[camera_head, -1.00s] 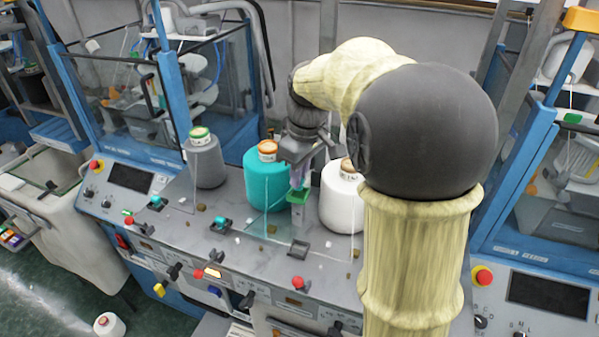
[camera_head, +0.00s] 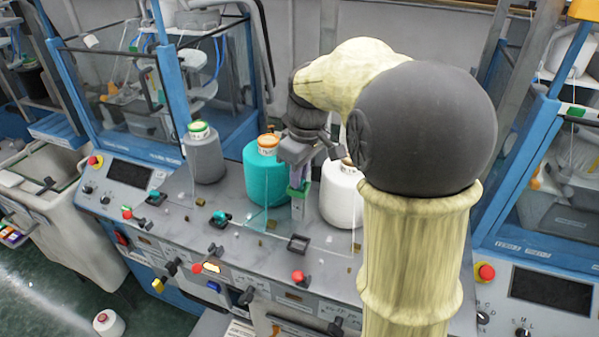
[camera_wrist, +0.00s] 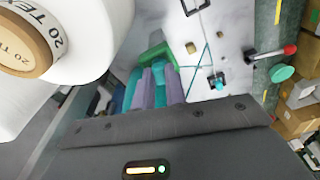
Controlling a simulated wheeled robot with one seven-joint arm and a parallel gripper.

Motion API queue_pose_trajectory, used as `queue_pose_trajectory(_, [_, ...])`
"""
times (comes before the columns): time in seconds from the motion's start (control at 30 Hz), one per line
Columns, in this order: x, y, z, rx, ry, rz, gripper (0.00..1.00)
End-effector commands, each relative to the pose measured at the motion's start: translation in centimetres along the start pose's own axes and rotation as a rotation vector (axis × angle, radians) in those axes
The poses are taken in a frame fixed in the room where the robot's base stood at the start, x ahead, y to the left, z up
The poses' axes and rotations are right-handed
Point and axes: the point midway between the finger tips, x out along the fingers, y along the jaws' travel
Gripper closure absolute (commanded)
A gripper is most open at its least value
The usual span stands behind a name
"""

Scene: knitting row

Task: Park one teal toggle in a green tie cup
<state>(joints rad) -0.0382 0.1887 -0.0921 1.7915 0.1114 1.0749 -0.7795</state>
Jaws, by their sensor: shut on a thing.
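My gripper (camera_head: 297,184) is shut on a teal toggle (camera_wrist: 160,95), mostly hidden between its purple fingers. The fingertips are at a green tie cup (camera_head: 296,191), in front of and between the teal and white cones. In the wrist view the cup's green rim (camera_wrist: 157,50) shows just past the fingers; I cannot tell how deep the toggle sits in it. Another teal toggle (camera_head: 220,216) rests in a black holder on the deck, and it also shows in the wrist view (camera_wrist: 219,84). A further one (camera_head: 154,197) lies to the left. A black square holder (camera_head: 298,243) stands empty in front.
A teal yarn cone (camera_head: 266,185) stands left of my gripper, and a white cone (camera_head: 340,200) close on its right. A grey cone (camera_head: 203,158) is further left. Clear panes and thin upright threads cross the deck. Red knobs (camera_head: 298,276) line the front edge.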

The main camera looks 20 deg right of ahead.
Motion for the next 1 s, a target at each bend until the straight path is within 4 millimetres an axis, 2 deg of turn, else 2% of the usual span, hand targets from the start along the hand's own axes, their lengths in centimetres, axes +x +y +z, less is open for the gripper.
queue_pose_trajectory(0.2, [0.0,0.0,0.0,0.000,0.000,0.000,1.00])
queue_pose_trajectory(0.23, [0.0,0.0,0.0,0.000,0.000,0.000,0.83])
queue_pose_trajectory(0.33, [0.0,0.0,0.0,0.000,0.000,0.000,0.63])
queue_pose_trajectory(0.37, [0.0,0.0,0.0,0.000,0.000,0.000,0.62])
queue_pose_trajectory(0.77, [-0.6,0.0,0.0,0.000,0.002,0.001,0.62])
queue_pose_trajectory(1.0, [-4.2,0.1,-0.1,0.000,0.004,0.004,0.62])
